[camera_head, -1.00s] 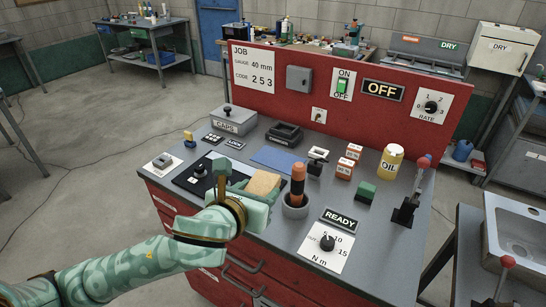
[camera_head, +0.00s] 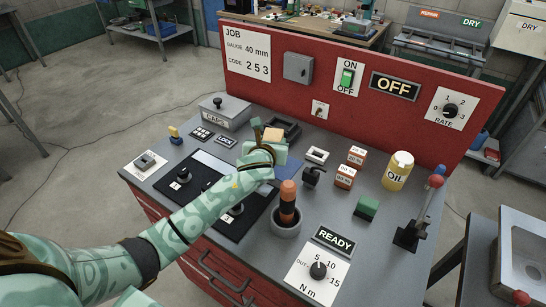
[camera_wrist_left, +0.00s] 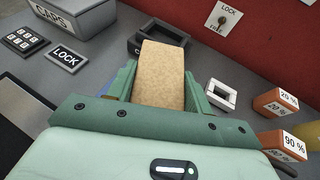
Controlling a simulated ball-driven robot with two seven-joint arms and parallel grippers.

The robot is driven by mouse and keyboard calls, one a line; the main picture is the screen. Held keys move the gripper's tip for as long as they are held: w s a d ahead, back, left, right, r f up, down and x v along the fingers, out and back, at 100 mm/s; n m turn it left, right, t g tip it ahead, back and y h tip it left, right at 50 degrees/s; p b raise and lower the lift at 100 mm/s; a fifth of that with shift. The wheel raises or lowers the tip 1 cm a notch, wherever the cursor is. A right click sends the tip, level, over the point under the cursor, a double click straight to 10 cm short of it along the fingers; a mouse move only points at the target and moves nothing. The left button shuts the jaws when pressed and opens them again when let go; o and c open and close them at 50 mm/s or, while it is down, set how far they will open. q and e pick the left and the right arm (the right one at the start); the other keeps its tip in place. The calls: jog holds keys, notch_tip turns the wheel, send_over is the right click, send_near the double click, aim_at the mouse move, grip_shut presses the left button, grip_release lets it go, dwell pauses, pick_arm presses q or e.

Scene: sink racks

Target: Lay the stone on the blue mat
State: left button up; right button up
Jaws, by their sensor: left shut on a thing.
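The stone is a tan, rough-faced block; in the left wrist view the stone (camera_wrist_left: 160,75) sits between the two green fingers. In the head view the stone (camera_head: 273,135) shows at the tip of my left gripper (camera_head: 268,143), which is shut on it. The gripper is over the back middle of the grey bench top. The gap between stone and mat cannot be told. My right gripper is not in view.
A dark open tray (camera_head: 291,127) lies just behind the stone. A small white frame (camera_head: 317,155) and orange-and-white blocks (camera_head: 345,176) stand to the right. An orange-handled tool (camera_head: 288,203) stands upright in front. The grey CAPS box (camera_head: 223,112) is at the back left.

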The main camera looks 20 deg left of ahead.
pick_arm(q)
notch_tip(320, 180, down, 5)
jog(key=shift+w+f+b, duration=0.1)
jog(key=shift+f+b, duration=0.05)
jog(key=shift+b, duration=0.85)
jog(key=shift+f, duration=0.1)
jog(key=o, duration=1.3)
jog(key=shift+c, duration=0.2)
